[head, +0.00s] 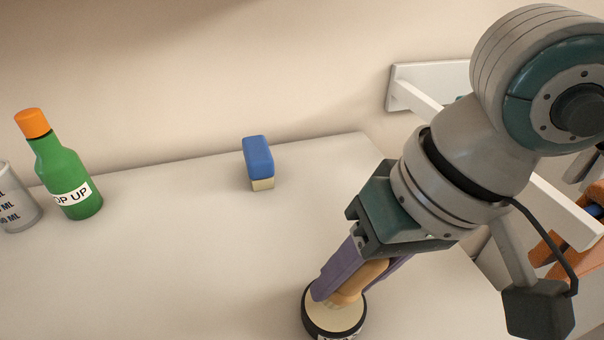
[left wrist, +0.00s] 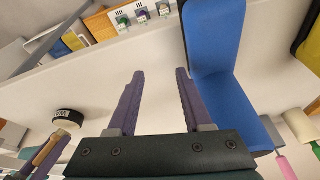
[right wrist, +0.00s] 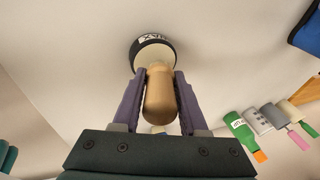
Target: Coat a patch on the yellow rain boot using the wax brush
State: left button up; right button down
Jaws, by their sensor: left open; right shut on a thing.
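My right gripper (head: 362,268) is shut on the tan handle (head: 360,280) of what looks like the wax brush. Below the handle is a round cream-topped piece with a black rim (head: 335,318) and a partly readable WAX label. In the right wrist view the handle (right wrist: 160,97) sits between the purple fingers, with the round piece (right wrist: 153,52) beyond. I cannot tell whether that piece is the brush's head or a separate tin. My left gripper (left wrist: 160,78) is open and empty. A yellow, dark-edged thing (left wrist: 312,48) is cut off at the right; I cannot tell if it is the boot.
A blue-and-cream block (head: 258,160) stands near the back of the white table (head: 200,270). A large blue thing (left wrist: 215,75) is just right of my left fingers. The table's middle is clear.

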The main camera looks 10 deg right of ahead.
pick_arm(q)
jog(key=shift+f+b, duration=0.7)
pick_arm(e)
jog(key=shift+f, duration=0.65)
dwell(0.6)
pick_arm(q)
jog(key=shift+f+b, duration=0.35)
pick_arm(e)
jog(key=shift+f, duration=0.15)
dwell(0.8)
pick_arm(q)
jog(key=shift+r+p, duration=1.1)
pick_arm(e)
jog(key=shift+r, duration=1.8)
pick_arm(q)
jog(key=shift+r+p, duration=0.95)
jog(key=shift+r, duration=0.05)
pick_arm(e)
jog(key=shift+r, duration=1.85)
